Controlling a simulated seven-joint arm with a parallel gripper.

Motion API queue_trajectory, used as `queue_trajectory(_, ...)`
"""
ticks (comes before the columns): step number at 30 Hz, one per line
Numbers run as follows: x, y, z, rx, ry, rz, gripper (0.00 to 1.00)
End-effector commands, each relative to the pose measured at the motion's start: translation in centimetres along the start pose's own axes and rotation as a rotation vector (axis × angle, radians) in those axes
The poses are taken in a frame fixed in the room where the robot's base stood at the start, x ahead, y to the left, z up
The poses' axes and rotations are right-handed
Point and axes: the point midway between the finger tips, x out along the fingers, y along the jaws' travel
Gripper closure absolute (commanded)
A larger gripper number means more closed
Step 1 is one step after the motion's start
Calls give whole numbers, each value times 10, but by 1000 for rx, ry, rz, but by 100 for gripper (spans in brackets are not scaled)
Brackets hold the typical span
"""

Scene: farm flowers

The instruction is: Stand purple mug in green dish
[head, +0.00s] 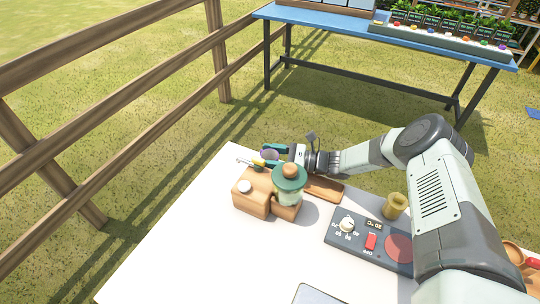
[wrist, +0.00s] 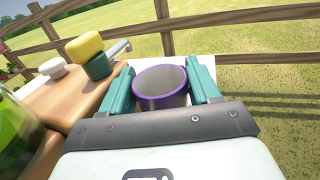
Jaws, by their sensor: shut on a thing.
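The purple mug (wrist: 161,90) has a purple rim and a pale grey inside. It is upright between the two teal fingers of my gripper (wrist: 163,82), which is shut on it. In the head view the mug (head: 270,155) and my gripper (head: 272,154) are small, beyond the wooden block. I cannot tell whether this holder is the green dish; no other green dish shows clearly.
A control panel (head: 369,240) and a brass-coloured cylinder (head: 395,206) are at right. The white tabletop (head: 190,240) is clear at left.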

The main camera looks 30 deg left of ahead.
Motion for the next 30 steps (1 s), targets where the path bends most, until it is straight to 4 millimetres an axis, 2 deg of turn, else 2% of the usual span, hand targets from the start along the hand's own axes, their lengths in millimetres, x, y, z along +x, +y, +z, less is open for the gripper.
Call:
queue_trajectory(20, 0, 0, -12, 0, -1, 0, 78)
queue_trajectory(21, 0, 0, -12, 0, -1, 0, 32)
queue_trajectory(26, 0, 0, -12, 0, -1, 1, 9)
queue_trajectory(30, 0, 1, -12, 2, -2, 4, 9)
